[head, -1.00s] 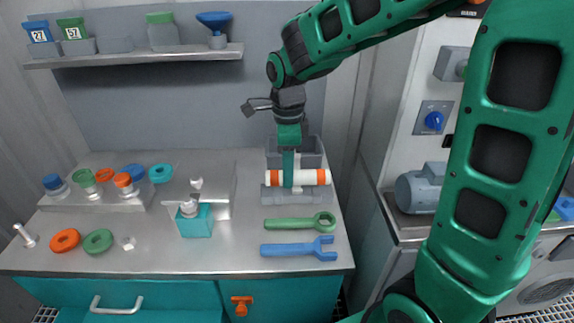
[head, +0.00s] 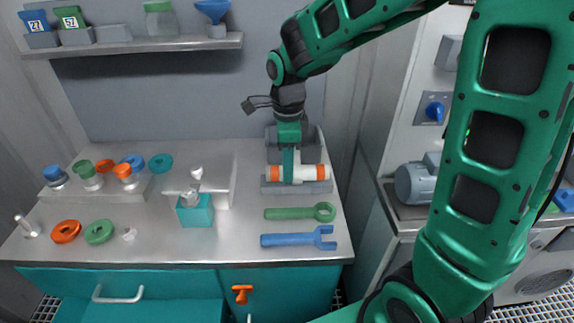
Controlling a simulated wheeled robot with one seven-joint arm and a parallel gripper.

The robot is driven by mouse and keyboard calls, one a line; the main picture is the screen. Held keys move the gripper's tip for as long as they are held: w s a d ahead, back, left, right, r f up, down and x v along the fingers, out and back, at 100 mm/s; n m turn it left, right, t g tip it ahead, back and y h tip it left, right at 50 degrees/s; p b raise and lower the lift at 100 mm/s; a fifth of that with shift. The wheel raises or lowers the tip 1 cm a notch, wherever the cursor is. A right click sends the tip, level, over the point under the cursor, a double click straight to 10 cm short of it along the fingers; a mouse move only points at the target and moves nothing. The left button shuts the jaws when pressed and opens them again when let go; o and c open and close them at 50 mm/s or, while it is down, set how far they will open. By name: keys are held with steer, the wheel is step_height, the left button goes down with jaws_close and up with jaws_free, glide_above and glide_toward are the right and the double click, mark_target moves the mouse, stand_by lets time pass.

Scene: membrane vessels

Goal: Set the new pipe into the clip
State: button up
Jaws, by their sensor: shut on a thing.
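The pipe (head: 310,173), a white tube with orange bands near both ends, lies level across my gripper in the head view. My gripper (head: 288,175) points down and is shut around the pipe's middle, hiding part of it. A low grey holder (head: 297,187) lies directly below and in front of the pipe at the bench's right side. I cannot tell whether the pipe touches it. No part is clearly recognisable as the clip.
A green ring wrench (head: 300,213) and a blue open wrench (head: 298,240) lie in front of the holder. A grey bin (head: 310,150) stands behind the pipe. Rings and capped jars (head: 126,177) are at the left.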

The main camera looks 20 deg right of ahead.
steer(key=shift+f, duration=0.2)
steer(key=o, duration=1.2)
steer(key=shift+r, duration=0.1)
step_height(320, 180, up, 11)
steer(key=shift+f, duration=0.2)
